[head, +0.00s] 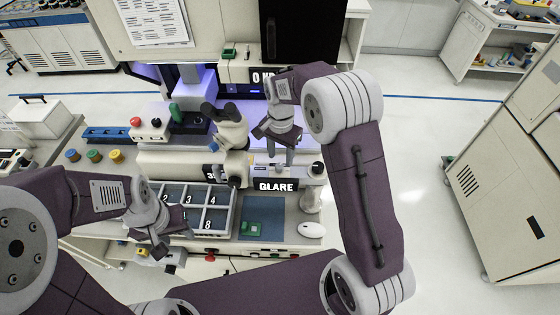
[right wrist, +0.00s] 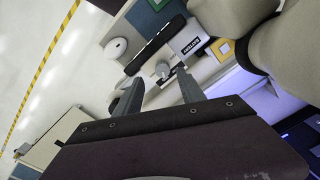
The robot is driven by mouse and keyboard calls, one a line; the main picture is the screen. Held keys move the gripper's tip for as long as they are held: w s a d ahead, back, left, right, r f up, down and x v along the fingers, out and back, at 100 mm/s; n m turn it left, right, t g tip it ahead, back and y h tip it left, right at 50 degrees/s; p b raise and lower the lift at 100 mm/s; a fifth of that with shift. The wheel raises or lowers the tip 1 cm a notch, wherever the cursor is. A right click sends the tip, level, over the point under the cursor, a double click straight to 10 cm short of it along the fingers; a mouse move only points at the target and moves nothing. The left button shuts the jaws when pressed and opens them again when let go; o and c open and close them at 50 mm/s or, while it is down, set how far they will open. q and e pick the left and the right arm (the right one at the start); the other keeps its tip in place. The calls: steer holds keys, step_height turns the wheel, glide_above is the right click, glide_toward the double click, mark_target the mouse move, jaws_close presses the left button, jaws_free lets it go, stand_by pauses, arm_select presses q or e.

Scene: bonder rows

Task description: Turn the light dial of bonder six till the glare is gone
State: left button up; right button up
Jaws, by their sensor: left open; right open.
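The bonder's small sign (head: 276,185) reads GLARE in white on black, at the middle of the head view. My right gripper (head: 280,160) is open just above and behind this sign. In the right wrist view a small grey knob (right wrist: 162,69), apparently the light dial, shows between and beyond the open fingertips. No grip on it shows, and I cannot tell how close the fingers are. In the head view my right gripper covers that spot. My left gripper (head: 170,243) is open at the lower left, in front of a numbered tray (head: 233,210).
A blue mat (head: 262,207) with a green part (head: 250,228) and a white mouse (head: 312,230) lie before the sign. A black knob (head: 318,168) stands right of it. Coloured pots (head: 94,155) stand left. Open floor (head: 410,150) lies right.

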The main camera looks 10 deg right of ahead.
mark_target(279, 166)
steer(key=f, duration=0.3)
steer(key=f+p, duration=0.1)
steer(key=shift+w+a+f, duration=0.2)
steer(key=shift+w+a, duration=0.15)
steer(key=shift+s+d+f, duration=0.15)
steer(key=shift+f, duration=0.05)
steer(key=shift+s+d, duration=0.15)
steer(key=shift+d, duration=0.05)
steer(key=shift+a, duration=0.2)
jaws_close()
